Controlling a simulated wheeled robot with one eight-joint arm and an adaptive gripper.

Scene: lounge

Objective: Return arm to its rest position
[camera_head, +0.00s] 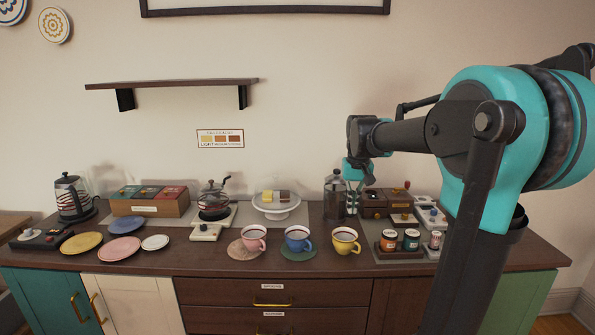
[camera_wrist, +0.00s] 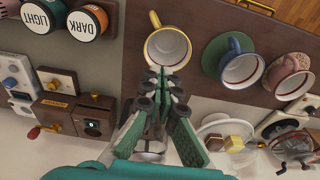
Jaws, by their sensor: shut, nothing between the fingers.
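My teal and black arm reaches in from the right in the head view, and my gripper (camera_head: 360,172) hangs down over the back of the counter, close beside the French press (camera_head: 335,197). In the wrist view my gripper (camera_wrist: 160,76) has its fingers together with nothing held. The fingertips appear just below the yellow cup (camera_wrist: 167,29) in that picture. Whether they touch anything cannot be told; in the head view the yellow cup (camera_head: 345,241) stands nearer the front, apart from the gripper.
A pink cup (camera_head: 254,238) and blue cup (camera_head: 298,238) stand left of the yellow one. Wooden boxes (camera_head: 374,203) and small jars (camera_head: 388,240) crowd the counter's right. A domed cake stand (camera_head: 276,205) stands behind the cups. A wall shelf (camera_head: 172,84) hangs above; the air between is free.

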